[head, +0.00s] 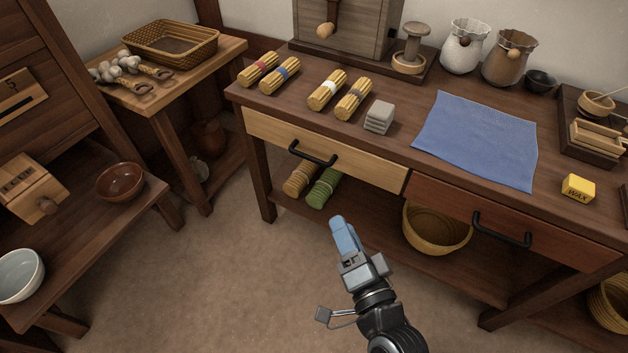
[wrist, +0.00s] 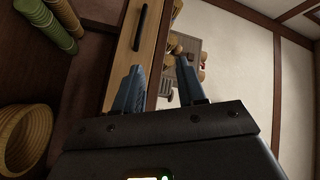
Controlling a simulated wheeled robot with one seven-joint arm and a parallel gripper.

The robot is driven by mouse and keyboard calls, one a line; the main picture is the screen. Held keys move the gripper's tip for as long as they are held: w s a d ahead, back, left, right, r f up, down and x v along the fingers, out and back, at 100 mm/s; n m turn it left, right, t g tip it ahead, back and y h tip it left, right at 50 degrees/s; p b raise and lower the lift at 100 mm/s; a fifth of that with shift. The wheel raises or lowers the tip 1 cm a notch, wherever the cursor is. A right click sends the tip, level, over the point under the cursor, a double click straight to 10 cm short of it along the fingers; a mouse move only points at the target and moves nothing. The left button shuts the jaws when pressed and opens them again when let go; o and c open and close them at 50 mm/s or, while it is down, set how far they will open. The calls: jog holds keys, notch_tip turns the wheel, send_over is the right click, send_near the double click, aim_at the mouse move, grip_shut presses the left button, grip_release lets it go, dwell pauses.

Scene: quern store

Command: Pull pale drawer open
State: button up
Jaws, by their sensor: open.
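The pale drawer (head: 348,159) is at the left of the dark wooden table's front, and it looks shut. My gripper (head: 343,236) is open and empty, in front of and below the drawer, apart from the handle. In the wrist view the pale drawer front (wrist: 134,50) runs upright, with the black handle (wrist: 140,27) near the top. The two blue fingers of my gripper (wrist: 158,92) stand apart there, with nothing between them.
A dark red-brown drawer (head: 445,203) with its own black handle is to the right. A round basket (head: 437,229) and rolled bundles (head: 323,188) lie on the shelf below. A low bench (head: 100,228) with bowls stands at left. The floor before the pale drawer is clear.

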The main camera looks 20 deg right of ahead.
jog(key=w+d+f+m+b, duration=0.1)
jog(key=w+f+m+b, duration=0.1)
jog(key=w, duration=0.9)
jog(key=w+d+f+m+t+h+b, duration=0.1)
jog(key=w+d+f+m+b, duration=0.1)
jog(key=w, duration=0.9)
jog(key=shift+b, duration=0.4)
jog(key=shift+s, duration=0.1)
grip_shut()
